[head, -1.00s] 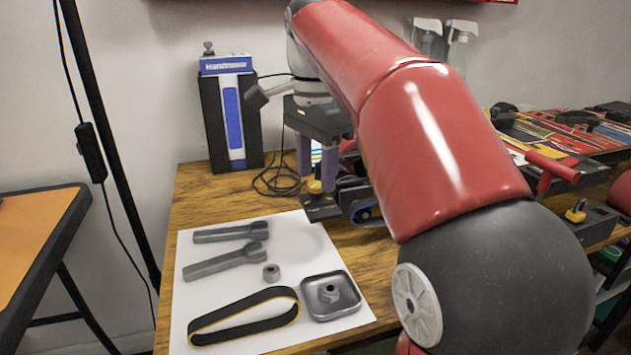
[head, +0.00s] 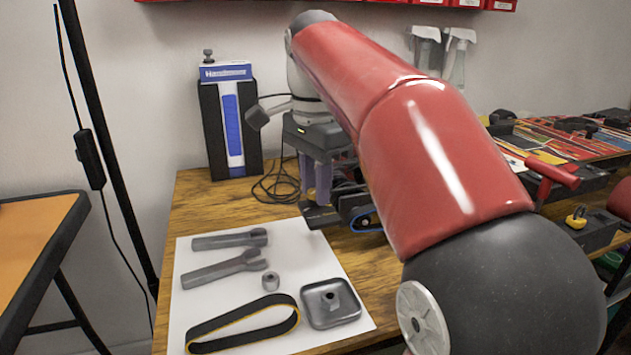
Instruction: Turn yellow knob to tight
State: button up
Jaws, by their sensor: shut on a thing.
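My gripper (head: 316,192) points down at the back of the wooden table, its two purple fingers low over the black base plate (head: 320,215) of a small machine. The fingers are shut on the yellow knob, which they hide from this side. The machine's blue belt part (head: 365,219) shows just right of the fingers, partly behind my red arm. How far the knob is turned cannot be seen.
A white sheet (head: 215,300) in front holds two grey wrenches (head: 225,268), a nut (head: 271,281), a black belt (head: 243,322) and a metal tray (head: 331,303). A blue-and-black Handiwave-like box (head: 230,125) stands back left. Another yellow knob (head: 577,217) sits far right.

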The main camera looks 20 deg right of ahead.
jog(key=shift+r+n+p, duration=0.1)
jog(key=shift+n+p, duration=0.2)
jog(key=shift+n, duration=0.1)
jog(key=n+p, duration=0.2)
jog(key=n, duration=0.1)
jog(key=shift+n, duration=0.3)
jog(key=shift+n+p, duration=0.5)
jog(key=shift+n, duration=1.1)
jog(key=o, duration=1)
jog(key=shift+r, duration=3.85)
